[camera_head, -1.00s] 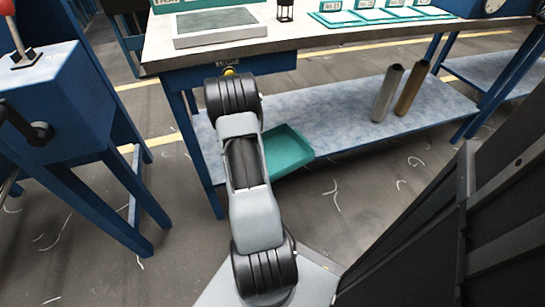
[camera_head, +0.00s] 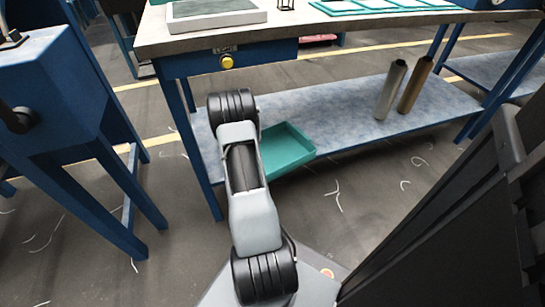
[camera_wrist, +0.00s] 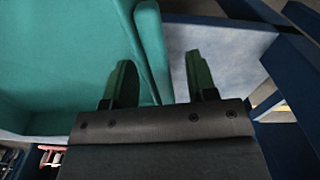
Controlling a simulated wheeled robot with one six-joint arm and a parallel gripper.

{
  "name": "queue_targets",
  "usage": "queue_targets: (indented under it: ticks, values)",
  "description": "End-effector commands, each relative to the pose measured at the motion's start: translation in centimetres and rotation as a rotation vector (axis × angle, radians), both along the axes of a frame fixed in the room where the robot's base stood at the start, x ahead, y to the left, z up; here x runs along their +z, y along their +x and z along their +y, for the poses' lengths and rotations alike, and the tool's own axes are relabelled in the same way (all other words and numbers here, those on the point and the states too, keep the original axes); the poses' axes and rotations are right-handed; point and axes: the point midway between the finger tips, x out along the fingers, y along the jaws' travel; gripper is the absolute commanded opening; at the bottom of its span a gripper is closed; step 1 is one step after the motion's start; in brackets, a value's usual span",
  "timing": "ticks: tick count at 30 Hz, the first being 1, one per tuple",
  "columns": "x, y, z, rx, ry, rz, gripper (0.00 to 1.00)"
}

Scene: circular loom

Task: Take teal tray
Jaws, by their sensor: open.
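The teal tray (camera_head: 288,150) sits at the near edge of the workbench's lower shelf, partly hidden behind my arm in the head view. In the wrist view the tray (camera_wrist: 60,60) fills the upper left. My gripper (camera_wrist: 159,58) is open, with two dark fingers apart. In that view one finger overlaps the tray's inside and the other lies over the shelf, with the tray's right wall running between them. I cannot tell whether either finger touches the wall. The head view does not show my gripper, as my arm hides it.
The lower shelf (camera_head: 345,112) is bare between the tray and two upright cylinders, one grey (camera_head: 391,88) and one brown (camera_head: 414,85). The workbench top (camera_head: 300,25) overhangs it. A blue bench leg (camera_head: 190,140) stands left of my arm. A blue machine (camera_head: 60,90) is farther left.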

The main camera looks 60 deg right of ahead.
Motion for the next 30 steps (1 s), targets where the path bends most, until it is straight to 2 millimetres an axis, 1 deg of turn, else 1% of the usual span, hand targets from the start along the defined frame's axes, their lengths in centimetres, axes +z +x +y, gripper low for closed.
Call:
queue_targets:
  ticks: [1, 8, 24, 25, 30]
  values:
    - [-0.69, 0.0, -0.01, 0.0, 0.0, 0.0, 0.52]
    - [-0.66, 0.01, -0.04, 0.0, 0.0, -0.001, 0.52]
    - [-0.66, -0.01, -0.02, 0.0, 0.0, 0.0, 0.01]
    - [-0.66, -0.01, -0.02, 0.0, 0.0, 0.0, 0.0]
    - [-0.67, -0.01, -0.02, 0.0, 0.0, 0.0, 0.0]
